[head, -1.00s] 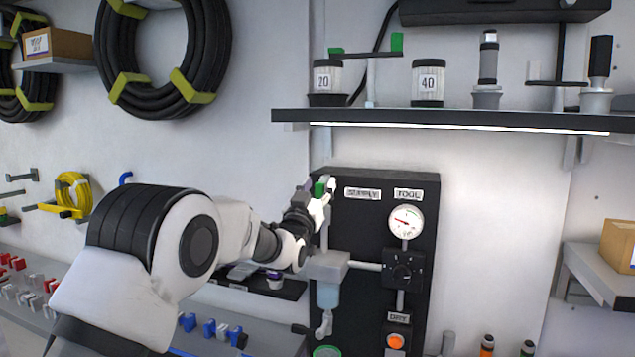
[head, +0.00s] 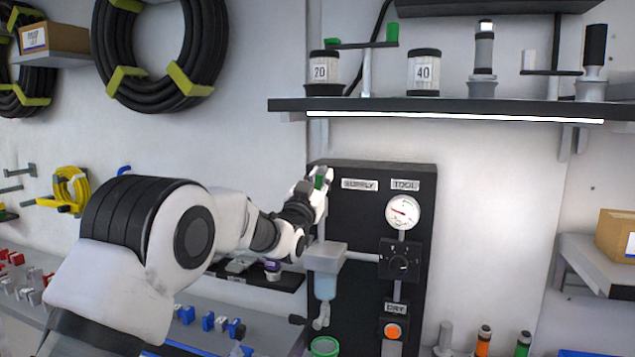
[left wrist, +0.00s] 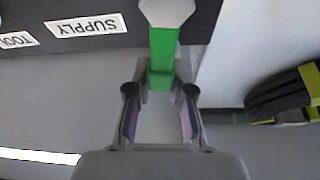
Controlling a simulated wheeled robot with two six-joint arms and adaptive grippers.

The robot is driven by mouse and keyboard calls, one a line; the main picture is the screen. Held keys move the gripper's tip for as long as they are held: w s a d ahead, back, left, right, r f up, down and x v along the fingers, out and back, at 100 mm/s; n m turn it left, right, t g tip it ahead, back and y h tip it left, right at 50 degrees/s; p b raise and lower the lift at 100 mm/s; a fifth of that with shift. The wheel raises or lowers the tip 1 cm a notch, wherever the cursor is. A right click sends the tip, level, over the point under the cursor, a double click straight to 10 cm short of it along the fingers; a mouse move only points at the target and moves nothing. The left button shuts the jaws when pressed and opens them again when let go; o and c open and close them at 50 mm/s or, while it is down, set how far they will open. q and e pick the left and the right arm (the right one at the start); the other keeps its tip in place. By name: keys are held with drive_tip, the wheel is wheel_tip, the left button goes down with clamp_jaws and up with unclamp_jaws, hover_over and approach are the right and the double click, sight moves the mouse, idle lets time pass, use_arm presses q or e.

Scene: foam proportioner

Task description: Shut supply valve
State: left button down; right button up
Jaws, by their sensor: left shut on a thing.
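The supply valve's green handle (head: 319,181) is at the upper left edge of the black panel (head: 343,275), left of the SUPPLY label (head: 360,184). My left gripper (head: 316,187) is at the handle and hides part of it. In the left wrist view, the green handle (left wrist: 162,50) runs from a pale hub (left wrist: 166,10) toward my left gripper (left wrist: 160,80). Its end is between the fingertips, which are shut on it. The SUPPLY label (left wrist: 86,24) shows upside down there. My right gripper is not in view.
Right of the handle are a gauge (head: 402,211), a black dial (head: 399,260) and an orange button (head: 392,331). A clear bowl unit (head: 325,258) hangs below the handle. A shelf (head: 450,108) with labelled jars juts out above the panel.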

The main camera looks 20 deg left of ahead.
use_arm(q)
drive_tip(key=shift+s+d+f+m+g+h+b, duration=0.1)
drive_tip(key=shift+d+f+m+g+h+b, duration=1)
drive_tip(key=shift+m, duration=2.35)
drive_tip(key=shift+d+f+m+g+h+b, duration=0.85)
drive_tip(key=shift+d+f+m, duration=0.5)
drive_tip(key=shift+m, duration=2.05)
drive_tip(key=shift+s+d+f+m+g+h+b, duration=0.1)
drive_tip(key=shift+d+f+m+g+h+b, duration=1.1)
drive_tip(key=shift+m, duration=2.25)
drive_tip(key=shift+a+f+y+p, duration=0.25)
drive_tip(key=shift+f+y+p, duration=0.1)
drive_tip(key=shift+y, duration=0.1)
drive_tip(key=c, duration=1)
unclamp_jaws()
drive_tip(key=shift+w, duration=0.1)
drive_tip(key=shift+a, duration=0.1)
drive_tip(key=v, duration=1.2)
drive_tip(key=shift+f, duration=0.2)
